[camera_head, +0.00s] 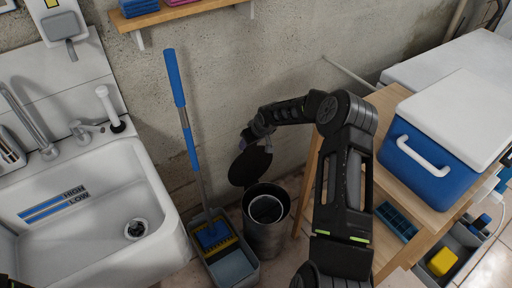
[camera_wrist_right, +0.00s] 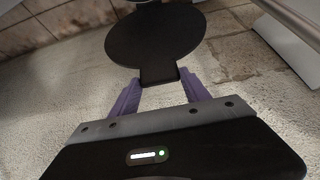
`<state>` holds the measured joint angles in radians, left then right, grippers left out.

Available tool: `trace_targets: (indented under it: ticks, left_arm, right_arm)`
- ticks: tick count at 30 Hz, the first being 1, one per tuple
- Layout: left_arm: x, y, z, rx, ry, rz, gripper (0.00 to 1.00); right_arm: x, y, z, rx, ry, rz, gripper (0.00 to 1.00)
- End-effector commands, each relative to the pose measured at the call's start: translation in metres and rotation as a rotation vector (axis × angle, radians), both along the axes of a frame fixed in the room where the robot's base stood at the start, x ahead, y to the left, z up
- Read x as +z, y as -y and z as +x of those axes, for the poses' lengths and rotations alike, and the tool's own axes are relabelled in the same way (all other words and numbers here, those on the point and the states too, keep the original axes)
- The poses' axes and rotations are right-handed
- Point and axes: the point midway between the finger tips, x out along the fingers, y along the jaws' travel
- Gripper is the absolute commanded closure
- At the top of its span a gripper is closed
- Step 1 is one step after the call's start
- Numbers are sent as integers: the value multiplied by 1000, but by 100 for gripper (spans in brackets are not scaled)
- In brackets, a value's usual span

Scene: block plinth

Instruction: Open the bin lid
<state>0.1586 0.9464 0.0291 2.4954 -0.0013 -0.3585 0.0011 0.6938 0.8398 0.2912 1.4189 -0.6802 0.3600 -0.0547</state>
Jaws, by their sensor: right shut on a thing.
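The dark cylindrical bin (camera_head: 267,232) stands on the floor between the sink and the wooden table. Its round black lid (camera_head: 251,166) is raised and tilted up at the back left of the rim, and the mouth shows open with an inner bucket. My right gripper (camera_head: 250,139) is at the lid's upper edge, small and partly hidden in the head view. In the right wrist view, the purple fingers (camera_wrist_right: 160,97) are shut on the tab of the lid (camera_wrist_right: 155,38). My left gripper is not in view.
A mop (camera_head: 188,125) stands in a grey bucket (camera_head: 233,268) close left of the bin. The white sink (camera_head: 88,225) is further left. The wooden table (camera_head: 392,108) with a blue cooler (camera_head: 428,163) is on the right. A concrete wall is behind the bin.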

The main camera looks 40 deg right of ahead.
Motion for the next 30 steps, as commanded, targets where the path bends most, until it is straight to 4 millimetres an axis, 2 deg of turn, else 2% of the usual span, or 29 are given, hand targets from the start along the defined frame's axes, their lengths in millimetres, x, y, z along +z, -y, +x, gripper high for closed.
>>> trace_targets:
  ticks: [5,17,18,25,30]
  left_arm:
    - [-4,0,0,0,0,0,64]
    - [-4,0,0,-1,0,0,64]
    - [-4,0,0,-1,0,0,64]
    - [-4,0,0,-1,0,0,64]
    - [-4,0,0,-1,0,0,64]
  right_arm:
    - [1,0,9,0,10,-2,100]
    - [3,0,11,0,12,-2,100]
    - [3,0,11,0,12,-2,44]
    - [1,0,9,0,7,-2,25]
    - [1,0,9,0,5,-1,24]
